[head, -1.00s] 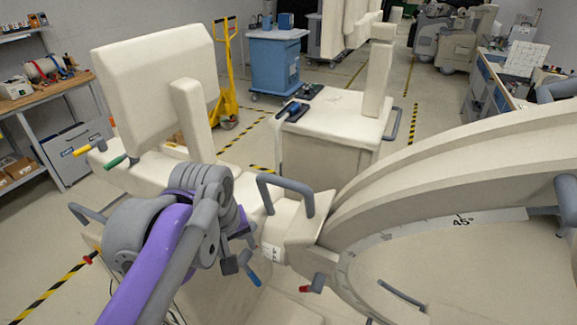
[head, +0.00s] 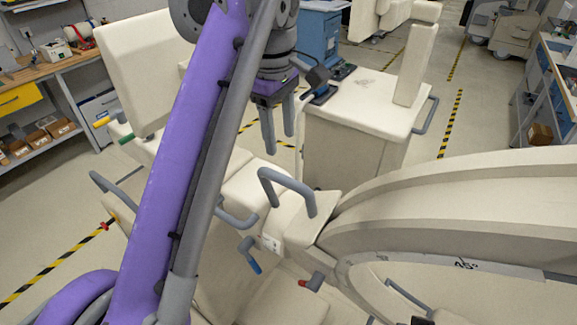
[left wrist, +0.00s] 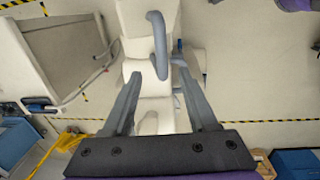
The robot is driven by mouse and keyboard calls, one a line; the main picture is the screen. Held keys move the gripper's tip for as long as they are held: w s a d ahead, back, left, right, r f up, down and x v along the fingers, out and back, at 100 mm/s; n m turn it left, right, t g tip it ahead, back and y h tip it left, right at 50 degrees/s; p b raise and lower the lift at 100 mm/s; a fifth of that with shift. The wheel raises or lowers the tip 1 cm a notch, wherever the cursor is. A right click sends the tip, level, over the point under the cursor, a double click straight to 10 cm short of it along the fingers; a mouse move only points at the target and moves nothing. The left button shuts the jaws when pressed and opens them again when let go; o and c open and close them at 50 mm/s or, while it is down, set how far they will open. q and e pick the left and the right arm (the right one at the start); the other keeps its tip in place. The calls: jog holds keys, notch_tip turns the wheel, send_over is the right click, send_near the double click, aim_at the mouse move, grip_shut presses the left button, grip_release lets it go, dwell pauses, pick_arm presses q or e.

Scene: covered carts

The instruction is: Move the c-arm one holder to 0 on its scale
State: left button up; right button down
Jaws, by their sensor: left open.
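The C-arm has a large cream arc (head: 450,205) at the right of the head view, with a pale scale strip (head: 440,262) on its inner side. A 45° mark shows partly; I cannot make out a 0. The cream holder (head: 292,228) meets the arc's left end and carries a grey looped handle (head: 287,180). My left gripper (head: 279,142) is open and empty, pointing down above and behind the handle in the picture. In the left wrist view its fingers (left wrist: 158,75) are spread, with a grey handle (left wrist: 158,45) beyond the tips. My right gripper is not in view.
A blue-tipped lever (head: 250,256) and a red-tipped lever (head: 313,282) stick out below the holder. A cream covered cart (head: 360,105) stands behind. A workbench (head: 50,70) is at the left. Striped tape marks the open floor.

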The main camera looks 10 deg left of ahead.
aim_at(283, 176)
pick_arm(q)
jog(key=f+b, duration=0.2)
jog(key=f, duration=0.6)
jog(key=shift+w, duration=0.2)
jog(key=shift+w+d+f, duration=0.1)
jog(key=shift+w+f, duration=0.05)
jog(key=shift+f, duration=1.2)
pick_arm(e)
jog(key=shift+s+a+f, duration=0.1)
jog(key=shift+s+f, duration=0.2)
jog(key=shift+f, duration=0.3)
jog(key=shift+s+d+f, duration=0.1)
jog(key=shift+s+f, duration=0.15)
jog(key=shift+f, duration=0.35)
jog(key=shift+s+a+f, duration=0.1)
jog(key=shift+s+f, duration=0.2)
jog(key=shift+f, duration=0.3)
pick_arm(q)
grip_shut()
